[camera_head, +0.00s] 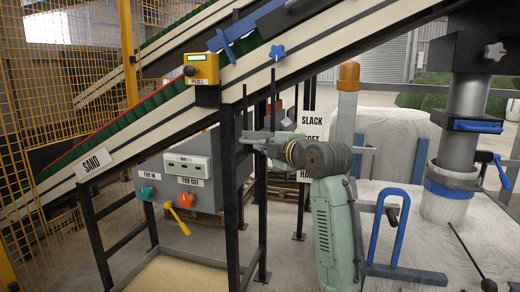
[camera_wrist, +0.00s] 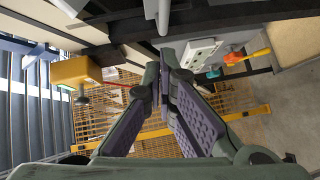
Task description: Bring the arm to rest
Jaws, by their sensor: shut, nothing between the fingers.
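My pale green arm (camera_head: 333,235) stands upright at the lower middle of the head view and bends left at its top joint. My gripper (camera_head: 245,139) points left in front of the dark conveyor frame and is small there. In the wrist view my gripper (camera_wrist: 166,66) has its two purple-padded fingers meeting at the tips, with nothing between them. It appears clear of the things around it, though its gap to the frame post cannot be told.
A sloping conveyor (camera_head: 150,120) with a yellow PULL box (camera_head: 201,69) runs overhead. A grey control box (camera_head: 184,180) has a yellow lever (camera_head: 178,219). A blue handle (camera_head: 388,228) stands right of my arm. Yellow mesh fencing (camera_head: 60,80) is at the left.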

